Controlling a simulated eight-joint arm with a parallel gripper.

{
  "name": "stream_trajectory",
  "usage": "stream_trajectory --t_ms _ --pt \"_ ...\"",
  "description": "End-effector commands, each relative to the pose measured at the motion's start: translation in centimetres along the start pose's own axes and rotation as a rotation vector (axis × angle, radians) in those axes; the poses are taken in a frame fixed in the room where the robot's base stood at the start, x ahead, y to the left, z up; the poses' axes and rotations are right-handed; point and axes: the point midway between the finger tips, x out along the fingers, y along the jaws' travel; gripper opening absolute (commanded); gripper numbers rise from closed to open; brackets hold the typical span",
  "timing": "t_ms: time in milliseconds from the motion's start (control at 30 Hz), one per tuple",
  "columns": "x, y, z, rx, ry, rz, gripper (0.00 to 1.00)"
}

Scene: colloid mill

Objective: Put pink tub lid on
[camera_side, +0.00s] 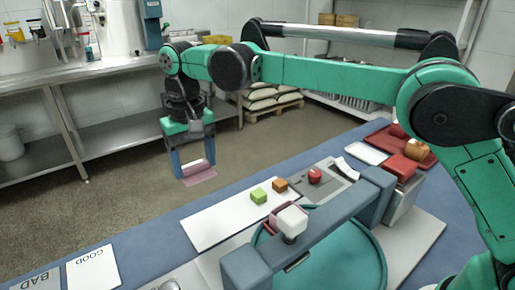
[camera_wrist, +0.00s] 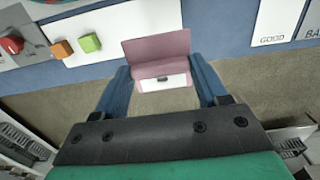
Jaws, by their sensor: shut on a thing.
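My gripper (camera_side: 194,165) is shut on the pink lid (camera_side: 201,178), a flat pink plate with a raised grip, held in the air beyond the far edge of the blue table. In the wrist view the lid (camera_wrist: 150,47) extends ahead of the fingers, with a pink ridge and a white block between the blue fingertips (camera_wrist: 162,76). A pink tub-like piece (camera_side: 273,217) stands near the teal round surface, to the lower right of my gripper. A white knob in front hides part of it, so I cannot see inside it.
A white knob (camera_side: 292,219) stands by the blue-grey bridge (camera_side: 330,225) over the teal disc (camera_side: 340,265). A green cube (camera_side: 259,195), orange cube (camera_side: 280,185) and red knob (camera_side: 315,176) are nearby. GOOD (camera_side: 93,269) and BAD (camera_side: 38,280) cards lie at left. The white strip's left part is clear.

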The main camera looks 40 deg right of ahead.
Motion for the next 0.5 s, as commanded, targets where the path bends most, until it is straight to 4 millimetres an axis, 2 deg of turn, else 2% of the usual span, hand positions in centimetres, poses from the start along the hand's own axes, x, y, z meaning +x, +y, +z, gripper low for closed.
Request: stream_trajectory --t_ms 33,167,500 --pt "-1.4 0.0 0.0 0.0 0.0 0.0 0.18" --pt "-3.9 0.0 0.1 0.0 0.0 0.0 0.18" --pt "-6.2 0.0 -0.1 0.0 0.0 0.0 0.18"
